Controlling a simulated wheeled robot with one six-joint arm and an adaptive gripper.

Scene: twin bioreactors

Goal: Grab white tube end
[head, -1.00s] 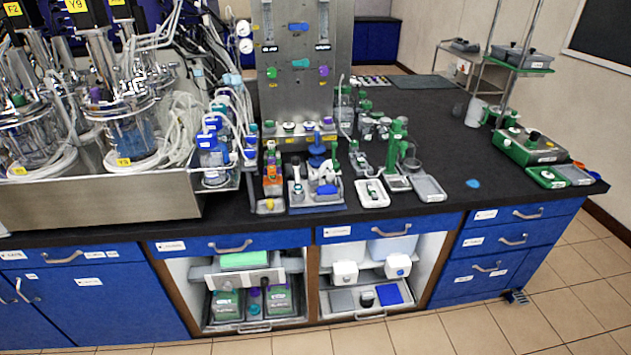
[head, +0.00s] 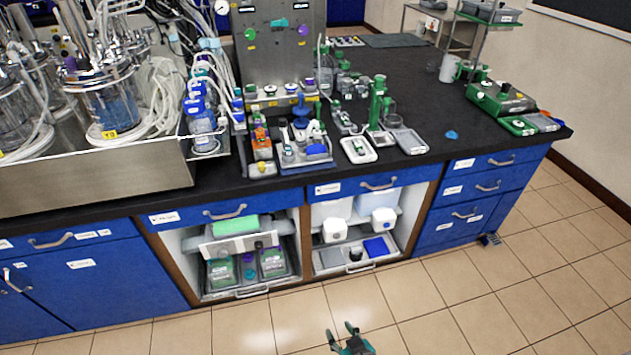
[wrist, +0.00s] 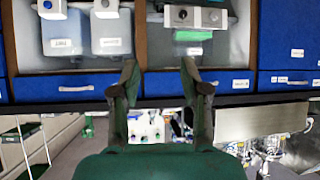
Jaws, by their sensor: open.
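White tubing (head: 158,95) hangs in loops and coils beside the glass bioreactor vessel (head: 113,105) at the left of the bench in the head view. I cannot single out one free white tube end there. More thin white tubes (head: 205,65) run down to the blue-capped bottles (head: 200,122) at the vessels' right. My gripper (head: 342,331) is low over the floor in front of the bench, far from the tubing. In the wrist view my gripper (wrist: 158,66) has its two fingers apart with nothing between them. That view is upside down, and the tubing is small there.
The black bench top (head: 430,105) carries a steel panel (head: 280,60), a blue tray (head: 306,160) of small items and a white tray (head: 358,150). Below are blue drawers (head: 475,185) and open shelves with bins. The tiled floor (head: 440,300) in front is clear.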

